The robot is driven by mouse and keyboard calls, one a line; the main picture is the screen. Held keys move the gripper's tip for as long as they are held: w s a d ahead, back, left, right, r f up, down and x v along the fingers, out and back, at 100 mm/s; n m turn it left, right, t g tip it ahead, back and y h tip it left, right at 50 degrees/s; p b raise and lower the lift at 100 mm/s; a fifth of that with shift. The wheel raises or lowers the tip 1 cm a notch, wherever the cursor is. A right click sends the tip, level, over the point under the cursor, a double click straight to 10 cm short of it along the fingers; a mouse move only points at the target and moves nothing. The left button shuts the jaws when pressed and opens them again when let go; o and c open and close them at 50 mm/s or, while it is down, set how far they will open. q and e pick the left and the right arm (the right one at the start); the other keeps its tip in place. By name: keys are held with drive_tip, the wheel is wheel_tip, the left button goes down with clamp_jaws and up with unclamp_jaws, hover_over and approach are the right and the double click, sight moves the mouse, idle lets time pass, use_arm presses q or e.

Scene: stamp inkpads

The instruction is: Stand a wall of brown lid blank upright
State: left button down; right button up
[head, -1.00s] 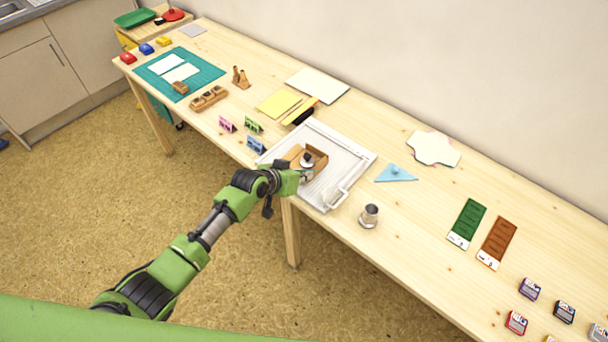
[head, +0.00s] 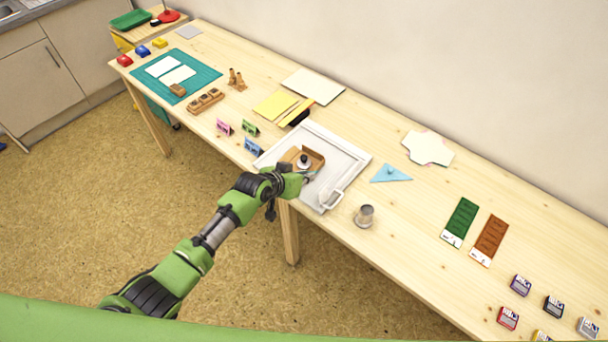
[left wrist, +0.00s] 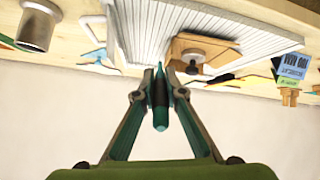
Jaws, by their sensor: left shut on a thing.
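The brown lid blank (head: 316,156) lies on the pale ridged board (head: 345,160). Its far right side appears raised; the exact fold of each wall is too small to tell. A round dark-and-silver knobbed weight (head: 303,161) sits on its middle. My left gripper (head: 309,176) is at the blank's near right side. In the left wrist view, my left gripper (left wrist: 160,90) is shut on a slim dark teal tool (left wrist: 160,112). The blank (left wrist: 220,52) and the weight (left wrist: 193,66) show just beyond the fingers, to the right. Whether the tool touches the blank is unclear. My right gripper is out of view.
A metal cup (head: 365,216) and a blue triangle (head: 390,173) stand right of the board. Small pink, green and blue cards (head: 252,146) stand to its left. Yellow and white sheets (head: 314,85) lie behind. The table between the triangle and the green strip (head: 460,220) is clear.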

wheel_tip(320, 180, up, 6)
drive_tip(key=p, duration=0.6)
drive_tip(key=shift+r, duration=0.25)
idle(0.9)
